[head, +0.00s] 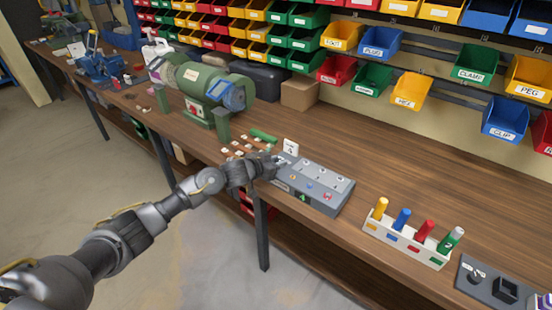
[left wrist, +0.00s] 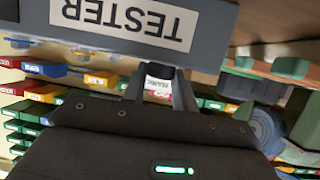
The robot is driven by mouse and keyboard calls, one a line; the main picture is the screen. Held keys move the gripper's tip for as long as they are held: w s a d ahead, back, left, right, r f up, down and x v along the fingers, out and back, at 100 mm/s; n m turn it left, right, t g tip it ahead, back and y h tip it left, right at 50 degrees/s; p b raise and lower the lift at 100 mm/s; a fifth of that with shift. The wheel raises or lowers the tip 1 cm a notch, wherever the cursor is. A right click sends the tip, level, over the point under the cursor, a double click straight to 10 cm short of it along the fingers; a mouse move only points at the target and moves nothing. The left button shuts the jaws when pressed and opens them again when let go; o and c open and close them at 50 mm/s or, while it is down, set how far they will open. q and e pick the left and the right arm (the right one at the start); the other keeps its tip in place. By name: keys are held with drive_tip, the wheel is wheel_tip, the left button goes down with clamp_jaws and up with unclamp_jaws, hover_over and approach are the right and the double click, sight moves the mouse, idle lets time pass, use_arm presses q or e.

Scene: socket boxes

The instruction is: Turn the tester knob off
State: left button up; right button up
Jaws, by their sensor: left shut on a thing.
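The tester (head: 325,198) is a grey box near the front edge of the bench, with several round sockets on its sloping top and coloured marks along its front. Its TESTER label (left wrist: 124,18) shows upside down in the left wrist view. My left gripper (head: 272,166) is at the tester's left end. In the left wrist view its fingers (left wrist: 160,82) are closed around a small dark part under the tester's edge, which I take to be the tester knob (left wrist: 160,72). The knob is mostly hidden by the fingers, so its setting cannot be read. My right gripper is out of view.
A white rack (head: 405,246) with yellow, blue, red and green plugs stands to the right. A green bench grinder (head: 205,90) stands to the left. Small parts (head: 240,148) lie behind my gripper. Labelled bins (head: 380,42) hang above. Bare bench lies behind the tester.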

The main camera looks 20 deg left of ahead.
use_arm(q)
drive_tip(key=shift+s+d+n+t+y+p, duration=0.1)
drive_tip(key=shift+d+n+t+y+p, duration=0.05)
drive_tip(key=shift+n+y, duration=0.35)
drive_tip(key=shift+d+n+t+y+p, duration=0.1)
drive_tip(key=shift+n+t+y+p, duration=0.05)
drive_tip(key=shift+n+y, duration=0.3)
drive_tip(key=n+y, duration=0.3)
drive_tip(key=y, duration=0.1)
drive_tip(key=shift+d+n+t, duration=0.25)
drive_tip(key=shift+d+t, duration=0.05)
drive_tip(key=shift+d+n+g+y+p, duration=0.1)
drive_tip(key=shift+n+g+y+p, duration=0.55)
drive_tip(key=shift+n+y, duration=1.65)
drive_tip(key=shift+y, duration=0.25)
drive_tip(key=o, duration=1)
drive_tip(key=p+v, duration=0.1)
drive_tip(key=v, duration=0.9)
drive_tip(key=shift+s+d, duration=0.2)
drive_tip(key=shift+s, duration=0.1)
